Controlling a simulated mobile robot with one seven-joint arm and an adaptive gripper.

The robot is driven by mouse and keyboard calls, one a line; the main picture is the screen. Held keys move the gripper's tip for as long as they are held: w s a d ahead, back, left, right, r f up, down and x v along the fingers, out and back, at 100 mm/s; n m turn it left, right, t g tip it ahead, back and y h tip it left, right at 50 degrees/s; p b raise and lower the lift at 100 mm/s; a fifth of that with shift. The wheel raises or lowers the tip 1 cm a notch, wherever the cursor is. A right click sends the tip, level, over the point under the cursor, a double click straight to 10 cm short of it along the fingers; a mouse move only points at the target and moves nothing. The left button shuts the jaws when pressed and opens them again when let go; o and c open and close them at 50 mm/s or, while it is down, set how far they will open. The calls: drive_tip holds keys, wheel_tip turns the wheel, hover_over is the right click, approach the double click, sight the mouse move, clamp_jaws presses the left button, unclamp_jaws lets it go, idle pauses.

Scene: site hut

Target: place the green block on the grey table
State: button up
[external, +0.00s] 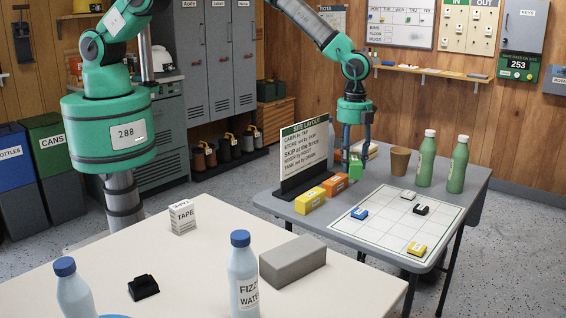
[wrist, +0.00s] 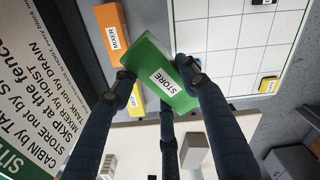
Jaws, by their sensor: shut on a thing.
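The green block (external: 355,167), labelled STORE, is held in my gripper (external: 354,160), over the back part of the grey table (external: 459,187). In the wrist view the fingers (wrist: 162,82) are closed around the green block (wrist: 160,70), and its label faces the camera. The block looks tilted in that view. Whether it touches the table cannot be told.
An orange block (external: 335,184) and a yellow block (external: 310,200) lie beside the site layout board (external: 304,153). A gridded sheet (external: 385,222) holds several small blocks. A brown cup (external: 400,160) and two green bottles (external: 427,158) stand behind it.

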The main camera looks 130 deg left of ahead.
drive_tip(key=s+a+m+p, duration=0.1)
drive_tip(key=a+m, duration=0.6)
drive_tip(key=a, duration=0.4)
drive_tip(key=shift+s+a+f+p, duration=0.25)
drive_tip(key=shift+a+f+p, duration=0.05)
drive_tip(key=shift+a+p, duration=0.05)
hover_over(362, 189)
drive_tip(key=shift+d+f, duration=0.1)
drive_tip(key=shift+f, duration=3)
drive_tip(key=shift+f, duration=0.1)
drive_tip(key=shift+f, duration=1.8)
drive_tip(key=shift+f, duration=0.15)
drive_tip(key=o, duration=1.2)
drive_tip(key=shift+o, duration=0.2)
drive_tip(key=shift+r, duration=0.2)
